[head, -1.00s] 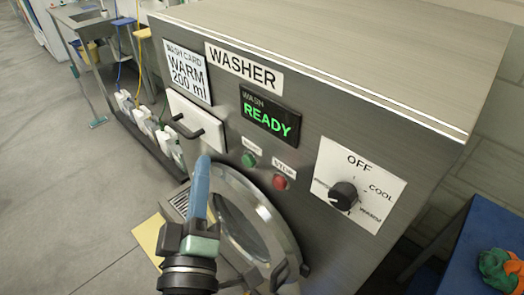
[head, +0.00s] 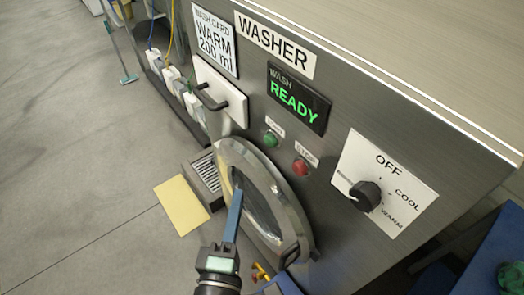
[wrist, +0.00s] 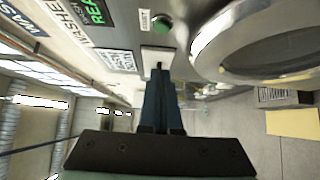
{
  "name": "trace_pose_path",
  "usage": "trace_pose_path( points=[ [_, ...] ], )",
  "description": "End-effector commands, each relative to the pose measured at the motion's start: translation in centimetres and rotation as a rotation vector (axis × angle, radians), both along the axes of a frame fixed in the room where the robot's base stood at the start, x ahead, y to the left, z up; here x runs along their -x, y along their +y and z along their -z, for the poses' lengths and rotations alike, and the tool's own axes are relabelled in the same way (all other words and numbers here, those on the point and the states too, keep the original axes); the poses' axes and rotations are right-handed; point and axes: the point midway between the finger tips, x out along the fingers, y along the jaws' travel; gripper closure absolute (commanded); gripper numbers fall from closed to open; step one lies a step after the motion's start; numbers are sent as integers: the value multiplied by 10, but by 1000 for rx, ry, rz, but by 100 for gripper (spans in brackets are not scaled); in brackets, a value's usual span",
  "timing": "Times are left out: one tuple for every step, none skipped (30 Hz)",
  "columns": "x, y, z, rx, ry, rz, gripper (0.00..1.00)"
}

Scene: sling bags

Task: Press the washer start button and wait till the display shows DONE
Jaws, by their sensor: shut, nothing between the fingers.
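The washer (head: 400,120) is a grey metal cabinet.
A dial (head: 365,195) with OFF, COOL and WARM is at right. A white drawer (head: 218,93) with a dark handle is at left, under a card (head: 215,42) reading WARM 200 ml. A yellow sheet (head: 181,205) lies on the floor. A blue surface (head: 495,255) stands at lower right.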

Motion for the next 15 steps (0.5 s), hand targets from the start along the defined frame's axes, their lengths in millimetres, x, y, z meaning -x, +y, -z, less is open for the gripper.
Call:
trace_pose_path(
  points=[
    [-7, -1, -4, 0, -2, 1, 100],
    [-11, -2, -4, 0, -2, 1, 100],
    [-17, -3, -5, -1, -2, 2, 100],
    [-23, -4, -5, -1, -2, 2, 100],
    [-28, -5, -5, -1, -2, 2, 100],
    [-35, -6, -5, 0, -2, 2, 100],
    [-41, -7, -6, 0, -2, 2, 100],
    [-47, -8, -6, -1, -3, 2, 100],
    [-54, -9, -5, -1, -2, 2, 100],
    [-60, -10, -5, -1, -2, 3, 100],
    [-65, -11, -5, -2, -2, 3, 100],
    [-73, -12, -5, -2, -2, 2, 100],
    [-78, -13, -4, -2, -2, 2, 100],
    [-83, -14, -4, -1, -2, 2, 100],
    [-90, -15, -4, -1, -2, 2, 100]
  ],
)
